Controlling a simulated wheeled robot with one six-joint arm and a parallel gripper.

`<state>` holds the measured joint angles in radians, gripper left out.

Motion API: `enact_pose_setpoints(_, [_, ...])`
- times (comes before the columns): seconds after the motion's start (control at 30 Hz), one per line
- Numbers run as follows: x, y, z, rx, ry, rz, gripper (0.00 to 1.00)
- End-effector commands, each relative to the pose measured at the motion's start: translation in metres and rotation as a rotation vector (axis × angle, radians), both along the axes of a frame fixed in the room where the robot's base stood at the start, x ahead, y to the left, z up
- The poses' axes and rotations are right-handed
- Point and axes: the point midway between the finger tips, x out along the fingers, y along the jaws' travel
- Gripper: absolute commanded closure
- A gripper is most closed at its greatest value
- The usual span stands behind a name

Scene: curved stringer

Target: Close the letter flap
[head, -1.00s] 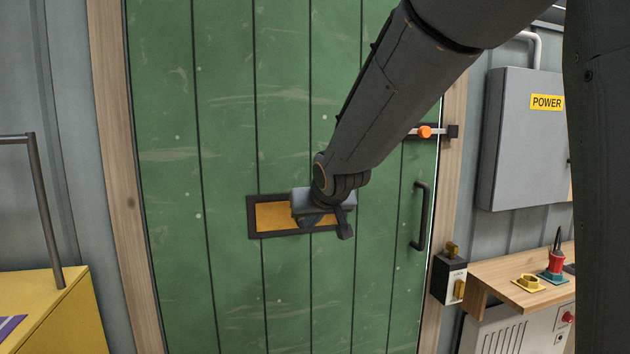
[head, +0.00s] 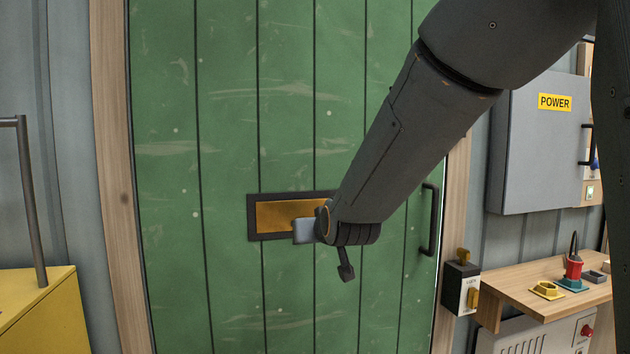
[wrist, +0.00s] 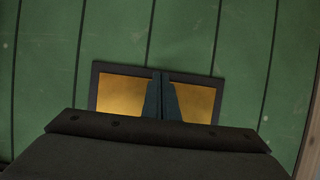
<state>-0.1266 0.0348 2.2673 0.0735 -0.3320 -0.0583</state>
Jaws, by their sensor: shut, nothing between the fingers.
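The letter flap is a brass-yellow plate (head: 280,215) in a dark rectangular frame (head: 252,217) on the green door (head: 225,110). In the head view my arm covers its right part. In the wrist view the flap (wrist: 125,94) fills the frame on both sides of my fingers and looks about flush with it. My gripper (wrist: 161,95) is shut and empty, its fingertips in front of the flap's middle. Whether they touch it I cannot tell.
A dark door handle (head: 430,220) stands right of the flap. A grey POWER cabinet (head: 540,150) hangs on the right wall above a wooden shelf (head: 520,290) with a red-and-teal object (head: 573,270). A yellow box (head: 45,310) with a metal rail stands at left.

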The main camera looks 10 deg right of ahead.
Motion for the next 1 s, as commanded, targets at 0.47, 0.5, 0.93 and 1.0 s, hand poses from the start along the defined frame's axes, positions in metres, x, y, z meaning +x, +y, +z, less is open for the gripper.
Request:
enact_pose_setpoints(0.47, [0.005, 0.001, -0.005, -0.001, 0.002, 0.000, 1.00])
enact_pose_setpoints(0.5, [0.005, 0.001, -0.005, -0.001, 0.002, 0.000, 1.00])
enact_pose_setpoints(0.93, [-0.003, 0.001, -0.003, -0.001, 0.001, 0.001, 1.00])
enact_pose_setpoints(1.0, [-0.011, 0.001, -0.003, -0.001, 0.002, 0.004, 1.00])
